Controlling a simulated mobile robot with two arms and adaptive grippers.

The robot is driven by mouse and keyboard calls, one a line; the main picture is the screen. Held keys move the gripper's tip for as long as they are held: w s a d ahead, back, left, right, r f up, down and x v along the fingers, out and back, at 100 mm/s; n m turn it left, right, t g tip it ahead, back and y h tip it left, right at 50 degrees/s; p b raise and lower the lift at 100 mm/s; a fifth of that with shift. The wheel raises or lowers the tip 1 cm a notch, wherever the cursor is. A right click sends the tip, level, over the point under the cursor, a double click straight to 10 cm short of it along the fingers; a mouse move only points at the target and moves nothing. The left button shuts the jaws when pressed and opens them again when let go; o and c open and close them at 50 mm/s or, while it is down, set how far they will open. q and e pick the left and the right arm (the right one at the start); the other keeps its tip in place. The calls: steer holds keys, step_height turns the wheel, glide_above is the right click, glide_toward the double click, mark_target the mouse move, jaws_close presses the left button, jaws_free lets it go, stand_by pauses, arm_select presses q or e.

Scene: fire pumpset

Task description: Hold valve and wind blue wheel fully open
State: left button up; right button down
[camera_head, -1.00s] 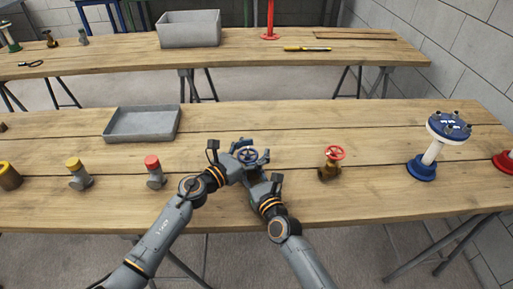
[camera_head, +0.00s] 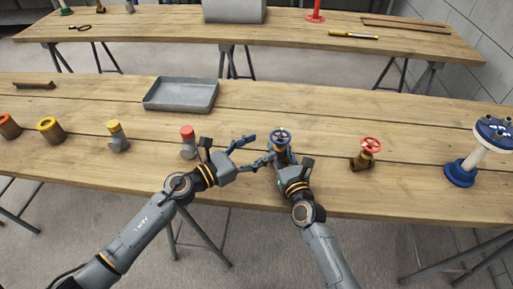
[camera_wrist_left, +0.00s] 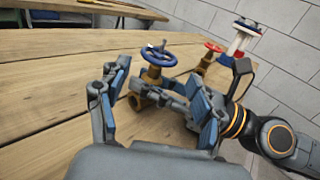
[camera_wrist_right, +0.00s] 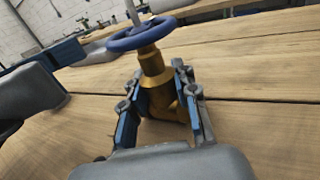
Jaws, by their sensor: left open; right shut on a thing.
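The valve with the blue wheel stands upright on the front table; its blue wheel (camera_head: 280,136) shows in the head view. In the right wrist view the blue wheel (camera_wrist_right: 142,33) sits above the brass valve body (camera_wrist_right: 158,80). My right gripper (camera_wrist_right: 160,100) is shut on the valve body, a finger on each side. My left gripper (camera_head: 248,152) is open and empty, just left of the valve. In the left wrist view its fingers (camera_wrist_left: 165,105) are spread, with the blue wheel (camera_wrist_left: 157,55) and brass body (camera_wrist_left: 150,85) beyond them, apart from the wheel.
A red-wheeled valve (camera_head: 368,153) stands to the right, with a blue-and-white flanged piece (camera_head: 482,150) further right. A red-capped fitting (camera_head: 188,142) stands close left of my left gripper. A grey tray (camera_head: 182,95) lies behind. The table between tray and valves is clear.

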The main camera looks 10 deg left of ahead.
steer(key=c, duration=1)
jaws_free()
steer(key=shift+o, duration=0.2)
